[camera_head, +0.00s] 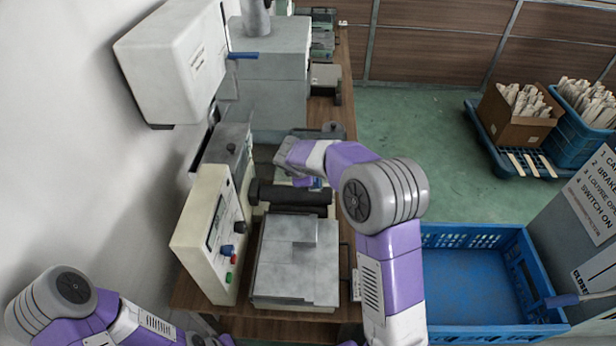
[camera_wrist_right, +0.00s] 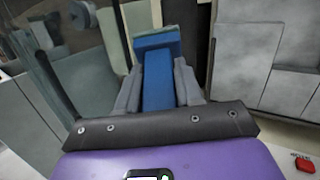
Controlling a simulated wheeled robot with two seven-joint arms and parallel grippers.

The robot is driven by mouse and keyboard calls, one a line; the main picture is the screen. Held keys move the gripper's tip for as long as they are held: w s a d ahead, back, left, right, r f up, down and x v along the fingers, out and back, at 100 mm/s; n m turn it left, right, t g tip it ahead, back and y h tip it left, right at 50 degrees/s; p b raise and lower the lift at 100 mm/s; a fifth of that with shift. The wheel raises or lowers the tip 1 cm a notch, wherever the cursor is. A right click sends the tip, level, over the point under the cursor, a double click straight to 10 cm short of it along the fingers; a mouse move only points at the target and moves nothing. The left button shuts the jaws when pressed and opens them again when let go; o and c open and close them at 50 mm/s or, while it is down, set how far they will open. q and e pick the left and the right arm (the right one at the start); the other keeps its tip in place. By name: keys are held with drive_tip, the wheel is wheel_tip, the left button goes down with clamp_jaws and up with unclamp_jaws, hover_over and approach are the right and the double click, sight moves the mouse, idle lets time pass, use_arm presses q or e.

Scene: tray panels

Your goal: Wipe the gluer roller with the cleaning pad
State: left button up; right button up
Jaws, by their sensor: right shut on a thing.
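The gluer roller (camera_head: 290,195) is a dark horizontal cylinder on the bench machine in the head view. My right gripper (camera_wrist_right: 158,92) is shut on the blue cleaning pad (camera_wrist_right: 158,45), its grey fingers on both sides of the narrow blue handle. In the head view, a small blue part of the pad (camera_head: 317,184) shows beneath my right wrist, close to the far side of the roller's right part. I cannot tell whether the pad touches the roller. My left arm is at the lower left, with its gripper out of view.
A control box (camera_head: 215,235) with coloured knobs stands left of the roller. A grey metal cover (camera_head: 296,262) lies in front of it. A blue crate (camera_head: 470,285) is at the right, beside my right arm. Boxes of sticks (camera_head: 515,125) stand farther back. The green floor between is clear.

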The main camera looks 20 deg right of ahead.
drive_tip(key=shift+r+p, duration=0.65)
drive_tip(key=shift+r, duration=0.55)
drive_tip(key=shift+r+p, duration=1.2)
drive_tip(key=shift+r, duration=0.35)
drive_tip(key=shift+f, duration=0.15)
drive_tip(key=shift+w+d+f+b, duration=0.1)
drive_tip(key=shift+d+f+b, duration=0.15)
drive_tip(key=shift+f+b, duration=0.15)
